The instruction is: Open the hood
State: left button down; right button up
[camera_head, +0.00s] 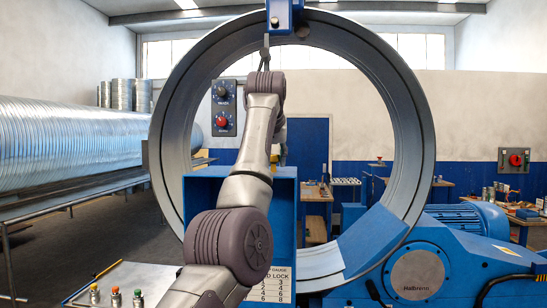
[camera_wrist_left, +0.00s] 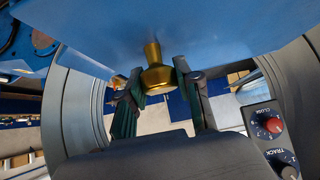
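A broad blue panel (camera_wrist_left: 200,30) fills the top of the left wrist view, and I cannot tell for sure that it is the hood. A brass knob (camera_wrist_left: 156,75) stands out from it. My left gripper (camera_wrist_left: 158,85) has one finger on each side of the knob, very close to it. Whether the fingers press on it is not clear. In the head view, my left gripper (camera_head: 265,52) is raised in front of the big grey ring (camera_head: 418,130), just below a blue block (camera_head: 284,18). The knob is not distinguishable there. My right gripper is out of view.
A control box with knobs (camera_head: 223,108) shows inside the ring's opening. A blue open-fronted box (camera_head: 285,205) stands behind my arm. A blue motor unit (camera_head: 420,265) sits at lower right. A long spiral duct (camera_head: 70,145) lies at left.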

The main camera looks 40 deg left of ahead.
pick_arm(q)
jog(key=c, duration=1)
grip_release()
jog(key=shift+w+f, duration=0.1)
jog(key=shift+f, duration=0.25)
jog(key=shift+o, duration=1.1)
jog(key=shift+w+a, duration=0.15)
jog(key=shift+w, duration=0.05)
jog(key=shift+w+a+f, duration=0.1)
jog(key=shift+w+a, duration=0.05)
jog(key=shift+w, duration=0.1)
jog(key=v, duration=1.2)
jog(key=shift+a, duration=0.1)
